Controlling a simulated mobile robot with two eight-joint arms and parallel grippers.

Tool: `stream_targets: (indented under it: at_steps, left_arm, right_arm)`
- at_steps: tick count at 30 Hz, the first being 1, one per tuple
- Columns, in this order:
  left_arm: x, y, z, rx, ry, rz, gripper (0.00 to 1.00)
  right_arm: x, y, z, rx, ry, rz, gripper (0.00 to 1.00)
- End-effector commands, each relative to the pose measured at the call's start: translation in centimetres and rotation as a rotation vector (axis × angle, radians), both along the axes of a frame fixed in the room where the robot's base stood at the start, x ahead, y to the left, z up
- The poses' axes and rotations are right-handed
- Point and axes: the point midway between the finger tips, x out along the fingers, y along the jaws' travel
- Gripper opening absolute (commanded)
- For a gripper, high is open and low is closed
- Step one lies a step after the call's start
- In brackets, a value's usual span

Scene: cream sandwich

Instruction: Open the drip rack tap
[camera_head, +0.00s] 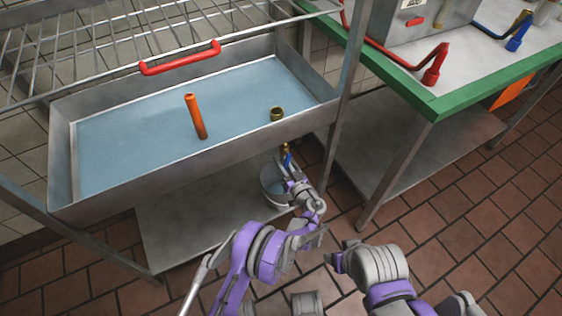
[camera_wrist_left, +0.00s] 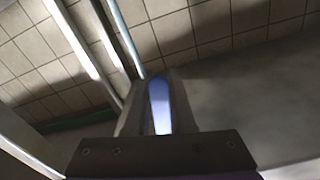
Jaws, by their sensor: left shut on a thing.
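The drip rack tap (camera_head: 287,154) is a small brass fitting with a blue handle under the front right of the rack's basin. My left gripper (camera_head: 288,170) reaches up to it from below and is shut on the blue handle. In the left wrist view the blue handle (camera_wrist_left: 159,102) stands between the two grey fingers. The fingers hide part of the handle, and the brass body is not clear there.
The rack's metal basin (camera_head: 60,150) holds bluish liquid, an upright orange tube (camera_head: 196,117) and a brass ring (camera_head: 277,114). A bucket (camera_head: 271,190) stands below the tap on a lower shelf (camera_head: 190,232). A green-edged table (camera_head: 435,106) stands to the right.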

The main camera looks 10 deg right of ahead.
Motion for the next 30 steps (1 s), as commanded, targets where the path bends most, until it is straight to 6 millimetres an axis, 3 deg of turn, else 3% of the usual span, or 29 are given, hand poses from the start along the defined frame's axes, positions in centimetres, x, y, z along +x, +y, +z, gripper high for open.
stream_targets:
  at_steps: [2,3,8,20,30]
  left_arm:
    - [0.1,0.1,0.1,0.003,-0.001,0.0,0.0]
    - [0.1,0.1,0.1,0.003,-0.001,0.0,0.26]
    - [0.1,0.0,0.1,0.002,0.0,0.0,0.53]
    - [-0.8,-0.3,0.1,0.001,0.0,-0.001,0.53]
    - [-6.9,-2.6,0.2,0.001,0.0,-0.003,0.53]
  right_arm:
    - [0.0,0.0,0.0,0.0,0.0,0.0,0.64]
    - [0.0,0.0,0.0,0.0,0.0,0.0,0.64]
    - [0.0,0.0,0.0,0.0,0.0,0.0,0.64]
    - [0.0,0.0,0.2,0.0,0.0,0.0,0.64]
    - [-0.2,0.0,1.4,0.0,-0.003,0.0,0.64]
